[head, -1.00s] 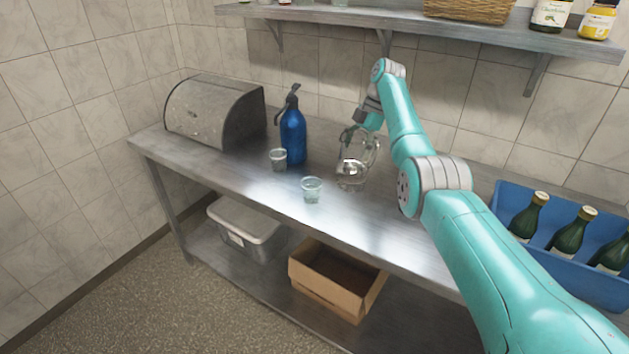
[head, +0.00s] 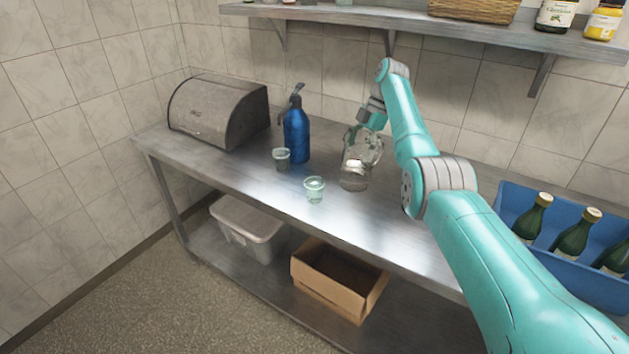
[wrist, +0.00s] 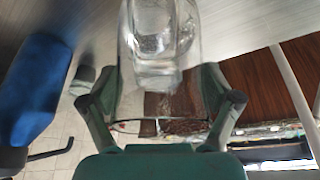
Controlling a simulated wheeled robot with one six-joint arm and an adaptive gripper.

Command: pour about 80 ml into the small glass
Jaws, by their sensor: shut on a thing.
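A clear glass jug (head: 355,176) is at my gripper (head: 366,124), over the right middle of the steel counter. In the wrist view my gripper (wrist: 159,85) is shut on the jug (wrist: 150,65), one finger on each side. The jug looks tilted in the head view; I cannot tell whether its base touches the counter. Clear contents show in it, but their level is unclear. Two small glasses stand upright to its left: a front one (head: 314,190) and a back one (head: 281,159). I cannot tell whether either holds liquid.
A blue siphon bottle (head: 296,137) stands behind the glasses. A grey bread bin (head: 217,112) fills the counter's left end. A blue crate (head: 582,278) with green bottles is at right. A shelf (head: 400,21) hangs above. The front counter (head: 365,222) is clear.

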